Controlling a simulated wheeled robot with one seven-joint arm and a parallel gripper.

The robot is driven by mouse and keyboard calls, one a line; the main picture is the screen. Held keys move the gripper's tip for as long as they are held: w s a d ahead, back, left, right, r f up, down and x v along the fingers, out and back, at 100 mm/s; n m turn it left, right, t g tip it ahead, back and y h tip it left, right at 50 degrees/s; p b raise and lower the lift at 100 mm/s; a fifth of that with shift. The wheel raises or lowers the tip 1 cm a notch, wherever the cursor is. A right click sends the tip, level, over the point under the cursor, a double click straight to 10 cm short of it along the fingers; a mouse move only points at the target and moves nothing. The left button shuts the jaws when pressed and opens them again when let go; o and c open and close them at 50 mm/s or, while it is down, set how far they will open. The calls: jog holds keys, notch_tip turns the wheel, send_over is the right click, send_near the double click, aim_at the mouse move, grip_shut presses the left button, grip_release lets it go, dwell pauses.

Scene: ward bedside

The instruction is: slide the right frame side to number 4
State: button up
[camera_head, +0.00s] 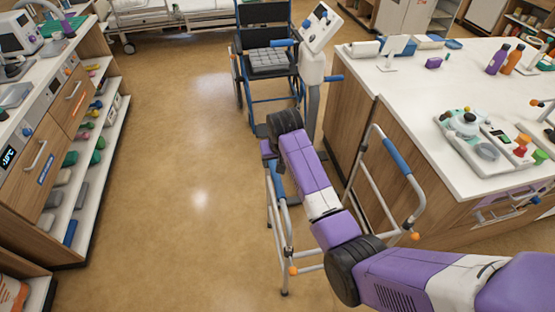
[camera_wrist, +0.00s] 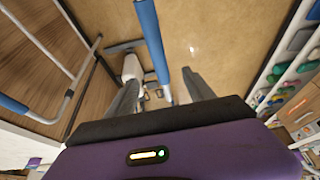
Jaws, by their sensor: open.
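A grey tubular walking frame stands on the floor below my arm, with two sides. Its right side (camera_head: 371,178) has a blue grip (camera_head: 397,156) and orange tips. Its left side (camera_head: 273,215) has a blue grip, partly hidden by my arm. In the wrist view, one blue grip (camera_wrist: 152,40) runs lengthwise between the two grey fingers of my gripper (camera_wrist: 159,78). The fingers are apart, and I cannot tell whether either touches it. The other side's blue grip (camera_wrist: 14,104) shows at the far left there. I cannot read any number marks on the frame.
A wood-sided island (camera_head: 480,150) with a white top stands close to the frame's right side. A wheelchair (camera_head: 268,60) and a white device on a stand (camera_head: 313,62) are behind the frame. Shelves (camera_head: 75,190) line the left. The floor between is clear.

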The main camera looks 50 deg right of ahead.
aim_at(277, 177)
jog(key=shift+s+a+f, duration=0.15)
jog(key=shift+s+f, duration=0.15)
jog(key=shift+f, duration=0.1)
jog(key=shift+f+b, duration=0.35)
jog(key=shift+b, duration=0.05)
jog(key=b+x, duration=0.3)
jog(key=s+b+x, duration=0.1)
jog(key=b+x, duration=0.1)
jog(key=x, duration=0.1)
jog(key=b+x, duration=0.3)
jog(key=shift+s+a+f+b, duration=0.2)
jog(key=shift+a+f+b, duration=0.1)
jog(key=shift+a+f, duration=0.05)
jog(key=shift+w+d+f+b, duration=0.15)
jog(key=shift+w+f+b, duration=0.15)
jog(key=shift+f+b, duration=0.3)
grip_shut()
jog(key=shift+w+d+r+p, duration=0.1)
jog(key=shift+r+p, duration=2.45)
jog(key=shift+r, duration=0.1)
jog(key=shift+f, duration=0.1)
